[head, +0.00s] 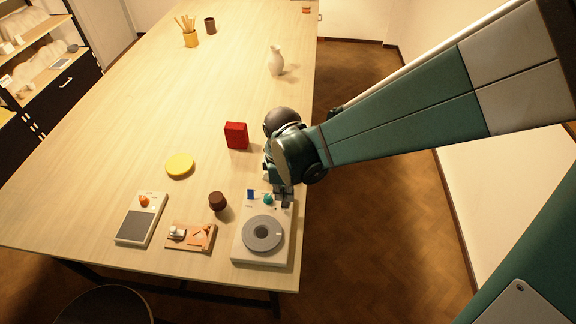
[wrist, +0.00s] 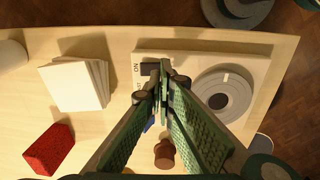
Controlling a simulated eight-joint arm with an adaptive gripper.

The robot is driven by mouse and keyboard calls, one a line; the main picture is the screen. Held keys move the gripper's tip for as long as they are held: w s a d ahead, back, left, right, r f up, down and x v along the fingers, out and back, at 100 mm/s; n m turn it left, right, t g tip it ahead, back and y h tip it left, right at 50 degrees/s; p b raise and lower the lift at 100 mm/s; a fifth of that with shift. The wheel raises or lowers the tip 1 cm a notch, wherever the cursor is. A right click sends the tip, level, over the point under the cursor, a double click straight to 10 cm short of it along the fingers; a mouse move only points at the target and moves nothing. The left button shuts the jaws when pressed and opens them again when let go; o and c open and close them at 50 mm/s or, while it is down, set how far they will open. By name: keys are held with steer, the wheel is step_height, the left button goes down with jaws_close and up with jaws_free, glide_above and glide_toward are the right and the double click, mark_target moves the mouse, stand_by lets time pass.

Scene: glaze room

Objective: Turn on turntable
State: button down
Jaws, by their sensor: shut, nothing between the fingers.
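The turntable (head: 246,251) is a pale box at the table's near right edge, with a round grey disc (head: 251,240) on top. It also shows in the wrist view (wrist: 190,58), its disc (wrist: 212,100) on the right. In the wrist view, a dark switch (wrist: 149,68) sits beside the printed word ON. My gripper (head: 284,199) is shut and empty over that end. Its fingertips (wrist: 162,72) are just right of the switch and partly cover that area. I cannot tell if they touch.
A red block (head: 236,135), a yellow disc (head: 180,165), a brown cylinder (head: 217,200), a small orange-brown board (head: 201,244) and a grey-panelled device (head: 136,225) stand left of the turntable. White slabs (wrist: 72,85) show in the wrist view. The table's far part is mostly clear.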

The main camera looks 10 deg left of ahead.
mark_target(285, 205)
step_height(285, 205, up, 10)
steer(key=s, duration=0.1)
steer(key=shift+s+r, duration=0.15)
steer(key=shift+s, duration=0.05)
stand_by(0.4)
steer(key=shift+w, duration=0.1)
stand_by(0.3)
steer(key=shift+w+r+t+b, duration=0.3)
steer(key=shift+w+t+b, duration=0.2)
steer(key=shift+w+b, duration=0.1)
steer(key=shift+f, duration=0.15)
steer(key=shift+w+f+b, duration=0.2)
steer(key=shift+w+f, duration=0.1)
steer(key=shift+f, duration=1.95)
steer(key=shift+w+f+b, duration=0.2)
steer(key=shift+w+f, duration=0.15)
steer(key=shift+f, duration=1.95)
steer(key=shift+w+f+b, duration=0.2)
steer(key=shift+w+f, duration=0.1)
steer(key=shift+f, duration=1.95)
steer(key=shift+d, duration=0.1)
